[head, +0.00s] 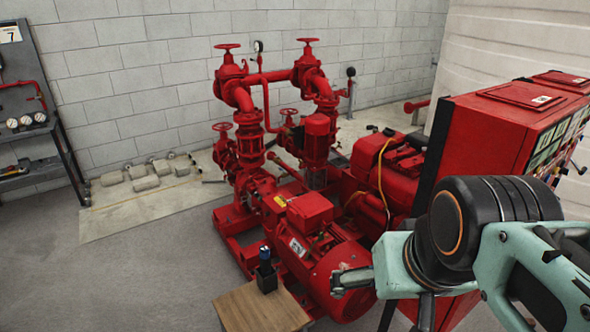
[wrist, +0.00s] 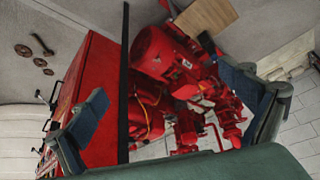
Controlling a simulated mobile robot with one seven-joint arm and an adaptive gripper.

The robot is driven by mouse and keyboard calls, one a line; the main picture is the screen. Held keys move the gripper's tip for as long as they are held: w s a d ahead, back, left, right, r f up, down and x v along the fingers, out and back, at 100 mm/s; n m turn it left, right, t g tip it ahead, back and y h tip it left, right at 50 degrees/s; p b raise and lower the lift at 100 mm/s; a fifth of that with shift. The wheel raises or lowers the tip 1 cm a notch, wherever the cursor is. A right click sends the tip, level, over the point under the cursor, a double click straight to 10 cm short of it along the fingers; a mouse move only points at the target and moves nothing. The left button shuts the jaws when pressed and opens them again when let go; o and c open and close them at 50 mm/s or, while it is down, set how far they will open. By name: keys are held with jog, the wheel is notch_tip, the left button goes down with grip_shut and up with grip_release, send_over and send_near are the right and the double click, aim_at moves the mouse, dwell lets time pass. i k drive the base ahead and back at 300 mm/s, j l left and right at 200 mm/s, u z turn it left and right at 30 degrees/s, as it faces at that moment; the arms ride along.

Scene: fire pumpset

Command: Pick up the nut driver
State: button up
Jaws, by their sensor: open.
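A small tool with a blue handle, likely the nut driver (head: 264,252), stands upright in a black holder (head: 267,278) in the head view. The holder rests on a small wooden table (head: 240,309) at the bottom middle. My gripper (wrist: 164,84) is open, with its two blue-padded fingers wide apart and nothing between them. In the head view it is to the right of the wooden table, in front of the red pump motor. In the wrist view the tabletop shows at the top, but I cannot make out the tool there.
The red pumpset (head: 318,255) with pipes and valve wheels stands behind the table. A red control cabinet (head: 487,135) is at the right, close to my arm. A dark rack (head: 52,145) stands at the far left. Grey floor (head: 150,285) is clear left of the table.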

aim_at(267, 270)
jog(key=u, duration=0.7)
jog(key=i+j+u, duration=0.2)
jog(key=j, duration=0.15)
jog(key=j+u, duration=0.2)
jog(key=j, duration=0.2)
jog(key=i+j+u, duration=0.4)
jog(key=j, duration=0.2)
jog(key=i+j+u, duration=0.15)
jog(key=i+j, duration=0.15)
jog(key=i+j+u, duration=0.15)
jog(key=i, duration=0.3)
jog(key=i+z, duration=0.3)
jog(key=i, duration=0.2)
jog(key=i+j+z, duration=0.2)
jog(key=i+z, duration=0.15)
jog(key=i, duration=0.15)
jog(key=i+z, duration=1)
jog(key=z, duration=0.3)
jog(key=i+z, duration=0.15)
jog(key=z, duration=0.25)
jog(key=i+j+z, duration=0.1)
jog(key=z, duration=0.25)
jog(key=i+j+z, duration=0.1)
jog(key=i+z, duration=0.15)
jog(key=z, duration=0.2)
jog(key=i+j+z, duration=0.2)
jog(key=z, duration=0.25)
jog(key=i, duration=0.1)
